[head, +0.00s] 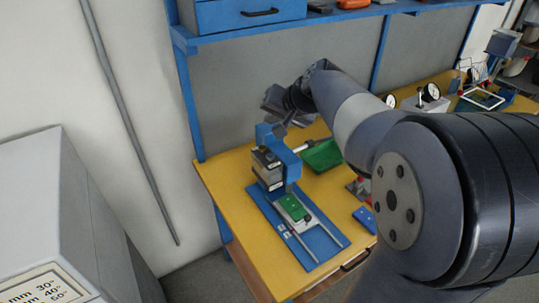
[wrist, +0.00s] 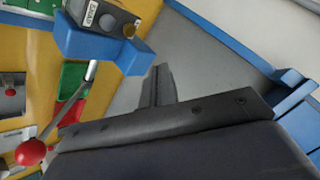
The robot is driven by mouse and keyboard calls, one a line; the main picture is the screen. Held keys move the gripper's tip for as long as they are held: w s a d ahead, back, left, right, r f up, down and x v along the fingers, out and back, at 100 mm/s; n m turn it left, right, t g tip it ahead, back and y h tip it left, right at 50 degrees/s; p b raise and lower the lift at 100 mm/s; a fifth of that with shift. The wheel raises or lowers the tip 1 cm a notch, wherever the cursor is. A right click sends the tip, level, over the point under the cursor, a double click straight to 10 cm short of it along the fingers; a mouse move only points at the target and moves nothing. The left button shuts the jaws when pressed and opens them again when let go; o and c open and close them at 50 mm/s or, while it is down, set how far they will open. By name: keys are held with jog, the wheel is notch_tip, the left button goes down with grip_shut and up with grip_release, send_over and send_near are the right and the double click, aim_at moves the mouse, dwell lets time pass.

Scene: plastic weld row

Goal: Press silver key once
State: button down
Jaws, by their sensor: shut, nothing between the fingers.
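The blue weld press (head: 290,160) stands on the yellow bench, with a dark grey control box (head: 267,168) on its front. I cannot make out a silver key for certain. My gripper (head: 284,126) is shut and empty, above and close to the top of the press; I cannot tell whether it touches. In the wrist view its closed fingers (wrist: 160,82) point at the grey back panel, right of the box.
A lever with a red ball (wrist: 30,152) sticks out beside the press. A green tray (head: 324,155) stands behind. A blue shelf (head: 345,15) runs above.

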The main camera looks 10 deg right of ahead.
aim_at(273, 159)
jog(key=shift+f+b, duration=3.45)
jog(key=shift+f, duration=0.95)
jog(key=shift+f+b, duration=0.4)
jog(key=shift+b, duration=0.05)
jog(key=shift+f+b, duration=0.6)
jog(key=shift+f, duration=0.05)
jog(key=shift+r, duration=0.1)
jog(key=shift+r+p, duration=0.8)
jog(key=shift+r, duration=0.2)
jog(key=shift+r+p, duration=1.85)
jog(key=shift+r, duration=0.65)
